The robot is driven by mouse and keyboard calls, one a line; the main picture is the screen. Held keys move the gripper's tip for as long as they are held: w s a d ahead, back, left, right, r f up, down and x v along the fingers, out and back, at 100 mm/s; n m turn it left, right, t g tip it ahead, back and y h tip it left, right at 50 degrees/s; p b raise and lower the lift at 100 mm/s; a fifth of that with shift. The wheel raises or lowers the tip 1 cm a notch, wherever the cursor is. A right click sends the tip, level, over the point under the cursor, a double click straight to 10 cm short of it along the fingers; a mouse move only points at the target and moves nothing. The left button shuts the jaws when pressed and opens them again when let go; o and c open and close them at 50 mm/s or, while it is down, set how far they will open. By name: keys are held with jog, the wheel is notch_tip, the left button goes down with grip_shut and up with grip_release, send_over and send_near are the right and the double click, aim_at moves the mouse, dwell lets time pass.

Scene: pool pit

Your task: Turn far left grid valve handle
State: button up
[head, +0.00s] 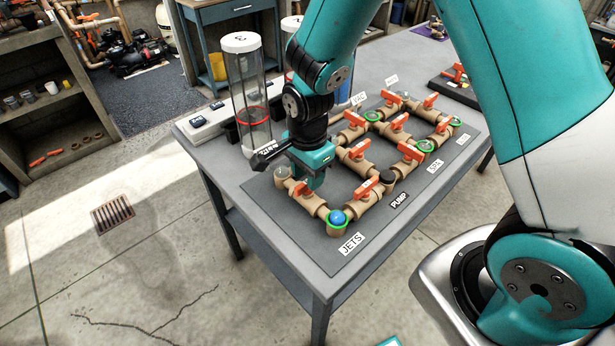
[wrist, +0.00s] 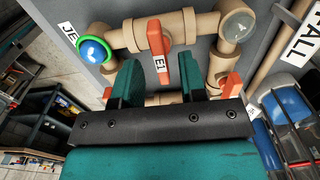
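The far left grid valve (head: 313,205) sits on the tan pipe between a clear-capped corner and the blue ball corner. Its orange handle (head: 299,189) is partly hidden by my gripper (head: 314,176) in the head view. In the wrist view the orange handle (wrist: 157,45), marked E1, stands across the pipe. There, my gripper (wrist: 159,72) is open, with one finger on each side of the handle's line. The handle lies mostly beyond the fingertips. I see no clear contact, and its lower end is close to the gap between the fingers.
More orange valve handles (head: 356,150) stand close by on the pipe grid. The blue ball (head: 338,216) sits at the front corner. A tall clear cylinder (head: 248,95) stands behind my gripper on the grey table (head: 222,165). A JETS label (head: 351,244) lies in front.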

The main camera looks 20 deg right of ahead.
jog(key=shift+f, duration=1)
jog(key=shift+c, duration=0.2)
grip_shut()
